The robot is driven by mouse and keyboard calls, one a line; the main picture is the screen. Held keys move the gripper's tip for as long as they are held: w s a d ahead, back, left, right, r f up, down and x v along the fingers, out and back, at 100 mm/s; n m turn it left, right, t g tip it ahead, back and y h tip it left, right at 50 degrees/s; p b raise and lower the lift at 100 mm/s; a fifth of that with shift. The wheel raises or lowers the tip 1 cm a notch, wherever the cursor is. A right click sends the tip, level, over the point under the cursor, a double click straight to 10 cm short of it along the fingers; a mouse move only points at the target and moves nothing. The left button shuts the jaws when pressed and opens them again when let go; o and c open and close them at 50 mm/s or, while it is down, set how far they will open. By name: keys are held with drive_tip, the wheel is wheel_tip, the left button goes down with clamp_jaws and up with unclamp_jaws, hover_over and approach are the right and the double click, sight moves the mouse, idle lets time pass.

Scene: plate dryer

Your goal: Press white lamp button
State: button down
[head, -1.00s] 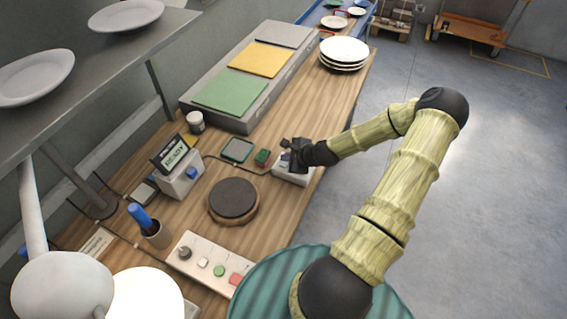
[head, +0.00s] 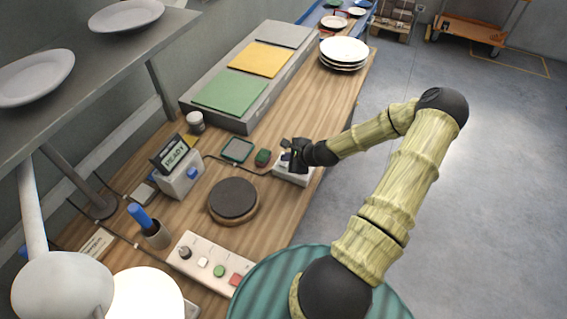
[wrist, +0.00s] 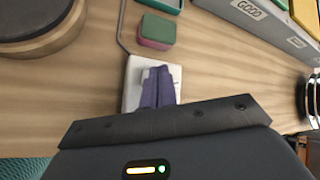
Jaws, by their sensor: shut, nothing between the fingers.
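A white box (head: 291,178) lies near the right edge of the wooden bench. My gripper (head: 290,156) is over this box in the head view. In the wrist view the shut, empty fingers (wrist: 158,88) overlap the white box (wrist: 133,82) and hide much of its top. I cannot tell whether they touch it, and no button shows clearly on it. A control panel (head: 190,243) nearer the front carries a small white button (head: 203,262), beside a dark knob, a green button and a red button. A lit white lamp (head: 145,297) is at the lower left.
A green and red sponge-like block (head: 263,157) lies just left of the white box. A dark round turntable (head: 234,198) and a READY display box (head: 180,174) stand further left. A plate stack (head: 344,53) is at the bench's far end.

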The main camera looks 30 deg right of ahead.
sight(287, 165)
drive_tip(key=shift+f, duration=0.1)
drive_tip(key=shift+f, duration=0.35)
drive_tip(key=shift+f+b, duration=0.25)
drive_tip(key=shift+b, duration=0.15)
idle(0.6)
drive_tip(key=shift+r, duration=0.15)
drive_tip(key=shift+r+p, duration=0.55)
drive_tip(key=shift+p, duration=0.05)
wheel_tip(287, 165, up, 6)
drive_tip(key=p, duration=0.4)
drive_tip(key=shift+p, duration=0.35)
